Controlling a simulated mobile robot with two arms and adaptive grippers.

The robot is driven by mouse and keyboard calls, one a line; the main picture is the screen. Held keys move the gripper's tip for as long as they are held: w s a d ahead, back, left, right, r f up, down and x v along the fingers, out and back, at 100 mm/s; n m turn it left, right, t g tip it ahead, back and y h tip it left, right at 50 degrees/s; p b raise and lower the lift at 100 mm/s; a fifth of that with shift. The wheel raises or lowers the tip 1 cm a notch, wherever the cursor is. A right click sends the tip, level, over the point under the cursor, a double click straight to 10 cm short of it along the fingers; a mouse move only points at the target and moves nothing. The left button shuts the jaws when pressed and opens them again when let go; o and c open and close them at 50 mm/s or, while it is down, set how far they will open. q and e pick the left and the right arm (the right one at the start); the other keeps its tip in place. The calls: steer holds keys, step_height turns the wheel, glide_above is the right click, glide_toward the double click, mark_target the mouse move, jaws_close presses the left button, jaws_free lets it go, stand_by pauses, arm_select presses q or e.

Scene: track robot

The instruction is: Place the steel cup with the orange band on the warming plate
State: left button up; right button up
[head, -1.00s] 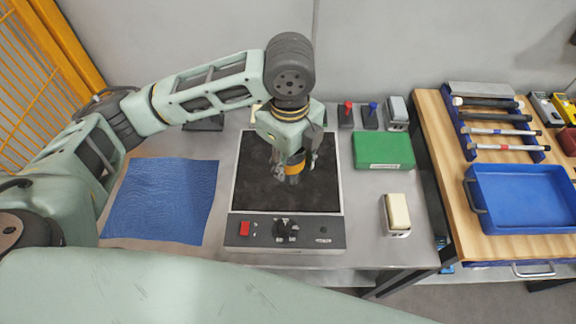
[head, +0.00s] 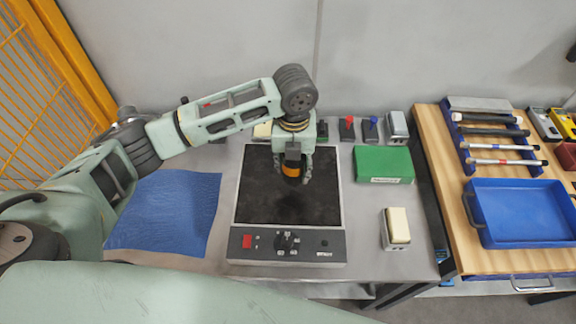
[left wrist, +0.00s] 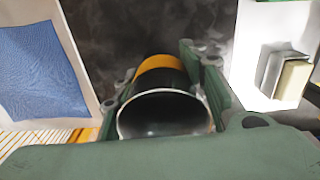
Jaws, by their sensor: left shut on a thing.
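The steel cup with the orange band (head: 291,170) is held in my left gripper (head: 293,163), over the upper middle of the warming plate. In the left wrist view the cup (left wrist: 165,108) shows its open rim toward the camera, with the fingers shut on both its sides. The warming plate (head: 262,205) is a black square surface with a grey control panel below it, bearing a red switch and a dark knob. Whether the cup's base touches the plate or hangs above it I cannot tell. My right gripper does not show.
A blue cloth (head: 170,212) lies left of the plate. A green box (head: 383,163) and a cream-topped block (head: 397,226) stand to its right. A wooden table (head: 447,190) with a blue tray (head: 525,215) is further right. A grey wall closes the back.

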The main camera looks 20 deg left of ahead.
arm_select(q)
steer(key=f, duration=0.1)
steer(key=w+a+f+p, duration=0.1)
steer(key=f, duration=0.1)
steer(key=w+a+f, duration=0.1)
steer(key=shift+w+f, duration=0.15)
steer(key=shift+f, duration=0.25)
steer(key=shift+f+p, duration=0.3)
steer(key=shift+f, duration=0.25)
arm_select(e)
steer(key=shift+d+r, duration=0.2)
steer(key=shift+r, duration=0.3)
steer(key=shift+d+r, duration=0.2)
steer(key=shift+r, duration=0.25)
arm_select(q)
steer(key=shift+f, duration=0.2)
steer(key=o, duration=1.1)
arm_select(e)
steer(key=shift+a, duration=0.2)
arm_select(q)
steer(key=shift+r, duration=0.1)
